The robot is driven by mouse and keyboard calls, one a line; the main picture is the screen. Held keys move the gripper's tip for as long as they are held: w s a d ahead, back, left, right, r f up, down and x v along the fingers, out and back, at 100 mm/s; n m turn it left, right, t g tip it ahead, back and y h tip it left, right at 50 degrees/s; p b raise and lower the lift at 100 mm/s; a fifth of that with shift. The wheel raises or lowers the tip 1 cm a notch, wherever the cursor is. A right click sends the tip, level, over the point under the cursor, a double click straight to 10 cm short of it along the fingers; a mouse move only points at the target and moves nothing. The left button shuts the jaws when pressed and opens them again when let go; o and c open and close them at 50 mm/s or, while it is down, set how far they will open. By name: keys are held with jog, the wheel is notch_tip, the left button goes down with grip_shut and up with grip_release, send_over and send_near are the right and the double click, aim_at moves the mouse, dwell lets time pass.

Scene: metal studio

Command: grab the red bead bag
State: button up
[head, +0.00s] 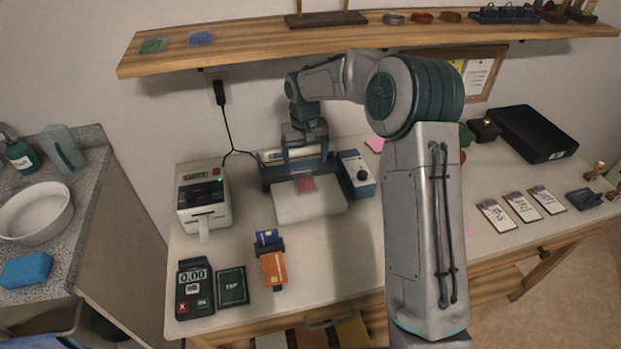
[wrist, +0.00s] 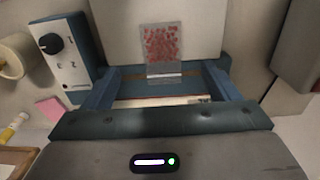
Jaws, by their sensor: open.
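The red bead bag (head: 306,184) is a small clear bag of red beads. It lies on the white plate (head: 318,207) of a blue-framed device at the back of the desk. In the wrist view the bag (wrist: 161,43) is flat, with its clear end toward my gripper. My gripper (head: 306,160) is open and empty just behind the bag, over the device. In the wrist view the two fingers of my gripper (wrist: 160,80) are spread wide on either side of the bag's near end. I cannot tell their exact height above it.
A blue-and-white box with a black knob (head: 356,174) stands close right of the plate. A label printer (head: 204,198) is to the left. A card reader (head: 195,288) and an orange card stand (head: 272,266) are in front. A wooden shelf (head: 250,44) overhangs behind.

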aim_at(305, 179)
jog(key=shift+w+a+f, duration=0.15)
jog(key=shift+w+f, duration=0.25)
jog(key=shift+f, duration=0.2)
jog(key=shift+f+p, duration=0.75)
jog(key=shift+f, duration=2.8)
jog(key=c, duration=1.1)
jog(key=shift+c, duration=0.2)
jog(key=shift+w+r, duration=0.1)
jog(key=shift+r, duration=0.1)
